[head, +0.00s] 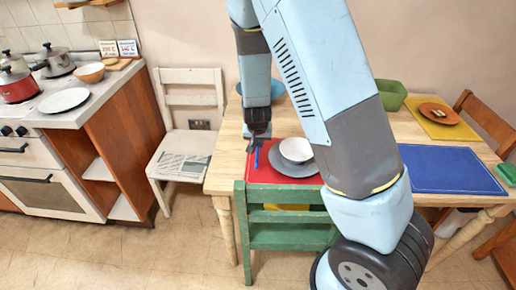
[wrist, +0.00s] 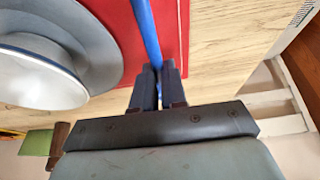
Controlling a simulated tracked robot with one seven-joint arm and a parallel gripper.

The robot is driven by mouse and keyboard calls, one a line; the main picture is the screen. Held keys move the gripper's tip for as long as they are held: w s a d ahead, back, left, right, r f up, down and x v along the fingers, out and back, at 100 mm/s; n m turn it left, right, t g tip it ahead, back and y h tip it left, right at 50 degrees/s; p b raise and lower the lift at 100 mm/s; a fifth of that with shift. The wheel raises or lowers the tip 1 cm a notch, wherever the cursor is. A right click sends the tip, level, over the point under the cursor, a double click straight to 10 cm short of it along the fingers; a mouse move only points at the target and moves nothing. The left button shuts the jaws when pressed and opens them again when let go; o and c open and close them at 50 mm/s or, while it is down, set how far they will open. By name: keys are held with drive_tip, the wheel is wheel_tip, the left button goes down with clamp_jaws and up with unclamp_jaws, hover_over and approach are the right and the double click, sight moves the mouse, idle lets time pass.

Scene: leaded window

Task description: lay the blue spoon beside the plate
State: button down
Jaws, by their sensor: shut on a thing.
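The blue spoon (head: 257,158) shows as a thin blue strip over the red place mat (head: 262,174). It also shows in the wrist view (wrist: 146,30), running up from between my fingertips. My gripper (head: 258,138) points down at the mat's left side and is shut on the spoon; in the wrist view its fingers (wrist: 158,78) are close together around it. The grey plate (head: 281,164) lies on the mat just right of the spoon, with a white bowl (head: 297,150) on it. I cannot tell whether the spoon touches the mat.
A green chair (head: 290,238) stands at the table's near edge. A blue mat (head: 450,169) lies farther right, and a yellow mat (head: 440,122) with a brown plate is at the back right. Bare wooden table (head: 227,165) shows left of the red mat. A white chair (head: 190,130) stands beyond.

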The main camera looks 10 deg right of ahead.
sight(258, 146)
drive_tip(key=shift+f, duration=1.5)
drive_tip(key=shift+f, duration=0.1)
drive_tip(key=c, duration=1.2)
unclamp_jaws()
drive_tip(key=shift+s+d+f, duration=0.1)
drive_tip(key=shift+s, duration=0.05)
drive_tip(key=v, duration=0.6)
drive_tip(key=shift+w+v, duration=0.15)
drive_tip(key=shift+v, duration=1.45)
drive_tip(key=shift+w+v, duration=0.1)
drive_tip(key=shift+v, duration=1.45)
